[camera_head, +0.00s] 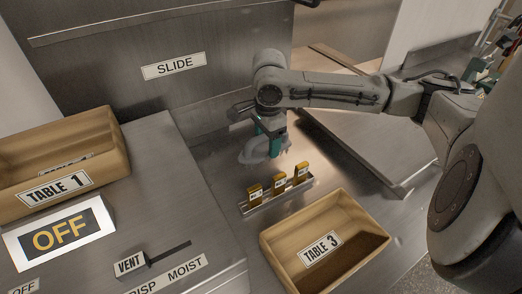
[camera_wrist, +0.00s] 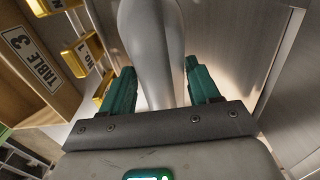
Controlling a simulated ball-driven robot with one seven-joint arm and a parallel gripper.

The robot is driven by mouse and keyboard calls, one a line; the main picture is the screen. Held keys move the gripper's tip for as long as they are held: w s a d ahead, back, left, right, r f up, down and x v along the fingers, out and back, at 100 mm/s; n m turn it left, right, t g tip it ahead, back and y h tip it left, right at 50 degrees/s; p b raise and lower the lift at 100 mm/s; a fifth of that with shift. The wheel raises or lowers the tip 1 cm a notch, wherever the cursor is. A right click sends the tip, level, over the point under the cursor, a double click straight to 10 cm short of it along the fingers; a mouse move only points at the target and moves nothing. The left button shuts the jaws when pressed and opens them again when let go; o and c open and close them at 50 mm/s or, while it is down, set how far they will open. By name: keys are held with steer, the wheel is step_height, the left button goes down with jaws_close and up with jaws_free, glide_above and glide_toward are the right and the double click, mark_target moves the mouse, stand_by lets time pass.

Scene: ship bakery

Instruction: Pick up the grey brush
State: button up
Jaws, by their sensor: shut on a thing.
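The grey brush (camera_head: 256,151) is at my gripper (camera_head: 273,147) above the metal counter, behind the rack of yellow tags. In the wrist view a smooth grey part of the brush (camera_wrist: 153,45) runs up between the two green fingers of my gripper (camera_wrist: 158,82). The gripper is shut on it. The head view is too small to tell whether the brush touches the counter. Its bristles cannot be made out.
A metal rack (camera_head: 279,197) with yellow tags stands just in front of the brush. The TABLE 3 box (camera_head: 351,194) is nearer, to the right. The TABLE 1 box (camera_head: 107,128) and OFF sign (camera_head: 60,235) are at left. A SLIDE-labelled metal panel (camera_head: 110,70) rises behind.

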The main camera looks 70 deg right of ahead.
steer(key=s+r, duration=0.3)
steer(key=r, duration=0.1)
steer(key=shift+s+d, duration=0.15)
steer(key=shift+d, duration=0.1)
steer(key=s+d+r+b, duration=0.1)
steer(key=s+r, duration=0.3)
steer(key=s, duration=0.5)
steer(key=shift+d, duration=0.15)
steer(key=o, duration=0.5)
steer(key=c, duration=0.3)
